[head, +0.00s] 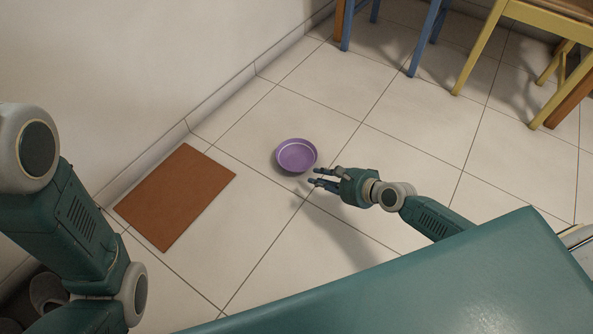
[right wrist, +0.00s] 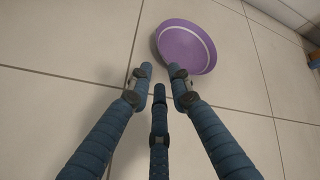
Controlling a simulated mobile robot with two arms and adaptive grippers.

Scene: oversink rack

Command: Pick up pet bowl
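The pet bowl (head: 296,156) is a shallow purple dish with a pale ring inside. It sits upright on the tiled floor, near the middle of the head view. In the right wrist view the bowl (right wrist: 187,46) lies beyond the fingertips, at the top. My right gripper (head: 314,177) is just to the right of and below the bowl in the head view. Its fingers (right wrist: 160,80) are apart with nothing between them. Whether a fingertip touches the bowl's edge I cannot tell. My left arm shows at the left edge, but its gripper is out of view.
A brown mat (head: 176,196) lies on the floor left of the bowl, by the white wall (head: 120,70). Blue chair legs (head: 428,38) and a yellow chair (head: 482,48) stand at the upper right. The floor tiles around the bowl are clear.

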